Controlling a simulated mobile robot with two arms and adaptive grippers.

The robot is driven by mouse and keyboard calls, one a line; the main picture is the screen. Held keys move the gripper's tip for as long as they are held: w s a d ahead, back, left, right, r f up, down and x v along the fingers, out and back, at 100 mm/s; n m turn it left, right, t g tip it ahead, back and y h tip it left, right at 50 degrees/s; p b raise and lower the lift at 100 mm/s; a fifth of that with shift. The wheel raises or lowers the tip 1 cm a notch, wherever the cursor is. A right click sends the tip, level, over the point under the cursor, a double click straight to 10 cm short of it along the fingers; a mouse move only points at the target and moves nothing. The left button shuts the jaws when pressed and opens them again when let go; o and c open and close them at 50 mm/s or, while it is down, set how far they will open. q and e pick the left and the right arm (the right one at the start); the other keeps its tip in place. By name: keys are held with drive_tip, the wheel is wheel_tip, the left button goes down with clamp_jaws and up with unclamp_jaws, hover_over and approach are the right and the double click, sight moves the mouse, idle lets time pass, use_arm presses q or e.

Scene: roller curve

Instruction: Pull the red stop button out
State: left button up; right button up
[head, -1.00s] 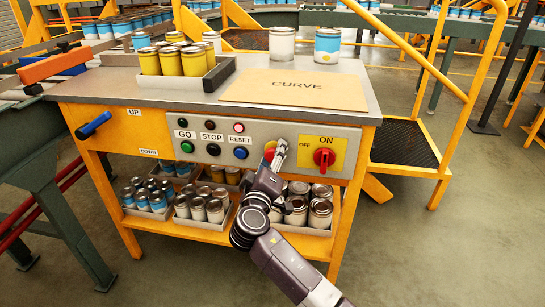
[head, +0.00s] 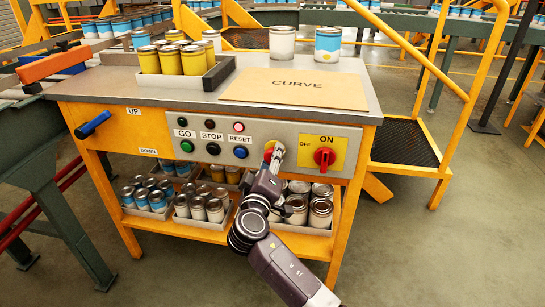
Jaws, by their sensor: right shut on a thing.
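The red stop button (head: 267,156) sits on the grey control panel (head: 215,141), between the blue RESET button and the red rotary switch. Only a little of its red shows, with the rest behind the fingers. My right gripper (head: 273,151) reaches up from below and is shut on the red stop button. Whether the button is in or out cannot be told. My left gripper is not in view.
The red ON/OFF switch (head: 324,157) on its yellow plate is close to the right of my gripper. Green, black and blue buttons (head: 240,152) lie to the left. Cans (head: 297,208) fill the shelf below. A blue lever (head: 92,125) is at the left.

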drive_tip(key=o, duration=1.1)
drive_tip(key=shift+s+a+f, duration=0.1)
drive_tip(key=shift+s, duration=0.05)
drive_tip(key=shift+c, duration=0.2)
drive_tip(key=shift+o, duration=1.2)
drive_tip(key=shift+s, duration=0.15)
drive_tip(key=v, duration=1.1)
drive_tip(key=shift+s, duration=0.35)
drive_tip(key=shift+a, duration=0.15)
